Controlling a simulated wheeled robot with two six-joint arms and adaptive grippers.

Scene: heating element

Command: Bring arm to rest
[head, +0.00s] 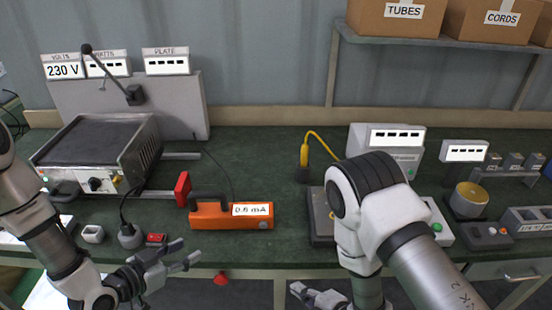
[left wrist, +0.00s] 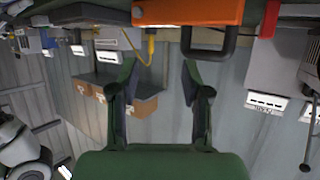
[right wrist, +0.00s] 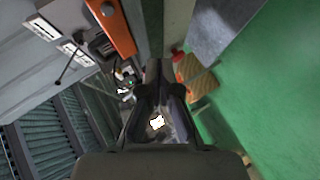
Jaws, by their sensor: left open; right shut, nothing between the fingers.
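My left gripper (head: 188,253) is open and empty in front of the bench's front edge, below the orange meter (head: 232,216). In the left wrist view its two fingers (left wrist: 160,78) stand apart with nothing between them. My right gripper (head: 300,290) is low at the bottom of the head view, in front of the bench and partly cut off by the frame. In the right wrist view its fingers (right wrist: 156,70) are together and empty. My right arm hides part of the bench's middle.
A hot plate unit (head: 98,145) stands at the left of the green bench (head: 262,165). A red paddle (head: 183,188) is beside the orange meter. A grey shelf (head: 430,42) carries boxes at the back right.

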